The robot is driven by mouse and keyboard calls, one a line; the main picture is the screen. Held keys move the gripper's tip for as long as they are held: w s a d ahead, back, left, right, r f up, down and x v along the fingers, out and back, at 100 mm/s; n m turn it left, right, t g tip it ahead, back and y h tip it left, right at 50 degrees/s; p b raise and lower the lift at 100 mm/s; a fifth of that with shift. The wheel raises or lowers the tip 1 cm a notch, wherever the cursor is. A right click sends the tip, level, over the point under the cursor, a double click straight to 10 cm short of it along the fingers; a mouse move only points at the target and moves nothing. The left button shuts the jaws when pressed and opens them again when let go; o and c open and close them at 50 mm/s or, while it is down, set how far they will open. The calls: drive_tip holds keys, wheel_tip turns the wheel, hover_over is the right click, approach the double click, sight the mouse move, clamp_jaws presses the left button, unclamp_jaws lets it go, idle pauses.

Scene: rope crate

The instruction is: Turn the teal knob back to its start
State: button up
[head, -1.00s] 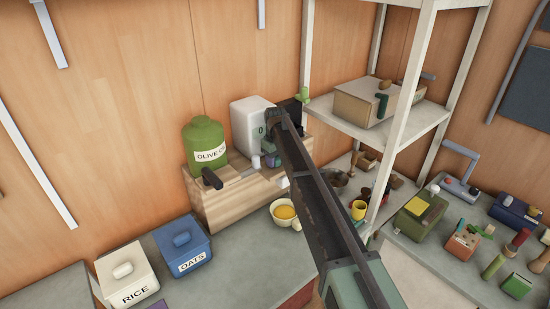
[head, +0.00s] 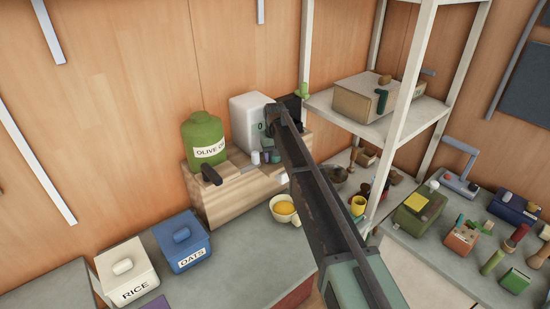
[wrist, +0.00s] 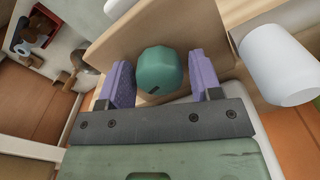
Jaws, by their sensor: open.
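The teal knob (wrist: 160,72) shows in the wrist view as a rounded, faceted cap with a dark mark near its lower edge. It stands by a pale wooden surface. My gripper (wrist: 159,62) is open, with one purple finger on each side of the knob. A narrow gap shows at the left finger and a wider one at the right. In the head view my arm hides much of this spot, and the knob and fingers are too small there to tell apart clearly.
A white cylinder (wrist: 280,65) stands close to the right finger. In the head view, the green olive oil jar (head: 204,140) stands on the wooden block, with a white appliance (head: 245,122) behind. A cup (head: 284,209) sits in front. Shelving (head: 398,110) rises at right.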

drive_tip(key=m, duration=0.6)
idle(0.5)
drive_tip(key=c, duration=0.9)
drive_tip(key=n, duration=0.7)
